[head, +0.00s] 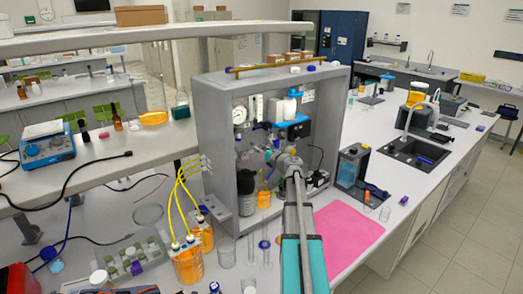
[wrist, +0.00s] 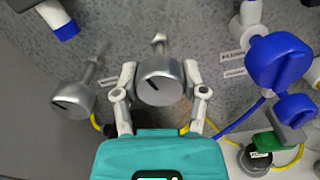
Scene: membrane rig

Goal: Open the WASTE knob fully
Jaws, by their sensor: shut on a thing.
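In the wrist view, my gripper (wrist: 160,90) has its two pale fingers on either side of a silver round knob (wrist: 158,92) with a dark mark on its face. The fingers are shut on it. A second silver knob (wrist: 74,100), also with a dark mark, stands to the left, apart from the fingers. A small label (wrist: 108,81) between the two is partly hidden and too blurred to read, so I cannot tell which knob is WASTE. In the head view, my gripper (head: 290,160) is inside the grey rig frame (head: 217,150), with the knobs mostly hidden.
Large blue knobs (wrist: 278,62) stand close on the right in the wrist view. A blue-tipped fitting (wrist: 62,24) is at upper left. Yellow and blue tubes run below.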

